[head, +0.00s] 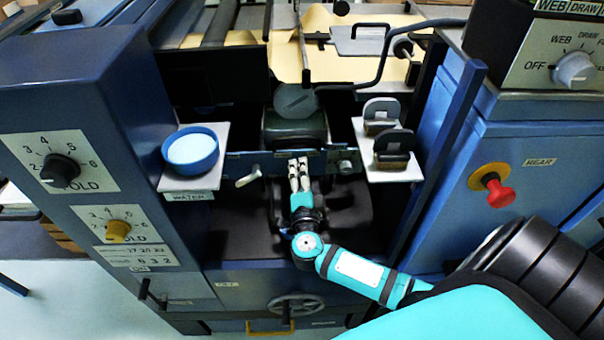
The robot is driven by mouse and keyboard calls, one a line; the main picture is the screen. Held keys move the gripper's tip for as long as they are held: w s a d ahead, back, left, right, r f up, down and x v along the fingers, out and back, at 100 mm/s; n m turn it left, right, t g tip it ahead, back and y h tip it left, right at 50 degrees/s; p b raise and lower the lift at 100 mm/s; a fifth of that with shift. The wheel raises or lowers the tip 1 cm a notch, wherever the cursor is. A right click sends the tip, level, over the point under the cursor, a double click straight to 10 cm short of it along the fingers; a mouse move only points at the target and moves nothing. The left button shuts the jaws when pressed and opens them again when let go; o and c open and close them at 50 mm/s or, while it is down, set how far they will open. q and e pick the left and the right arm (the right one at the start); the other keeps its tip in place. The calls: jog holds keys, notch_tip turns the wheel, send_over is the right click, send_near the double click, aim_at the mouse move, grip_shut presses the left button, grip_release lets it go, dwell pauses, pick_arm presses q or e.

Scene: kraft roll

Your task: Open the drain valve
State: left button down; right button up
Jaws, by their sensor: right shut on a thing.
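A blue bar (269,164) crosses the recess in the middle of the machine. My right gripper (298,163) reaches up to this bar, with its two pale fingers close together. It is shut on a small part at the bar, which appears to be the drain valve's handle; the fingers hide nearly all of it. A white lever (248,177) sticks out to the left of the fingers, and a small grey fitting (345,167) sits to their right. Both are apart from the fingers. My left gripper is not in view.
A blue bowl (192,152) stands on a shelf labelled WATER (190,183) at the left. A dark roller (294,128) lies just behind the bar. A red knob (500,196) projects at the right.

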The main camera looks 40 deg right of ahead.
jog(key=shift+f, duration=0.1)
jog(key=o, duration=1.2)
jog(key=v, duration=1.2)
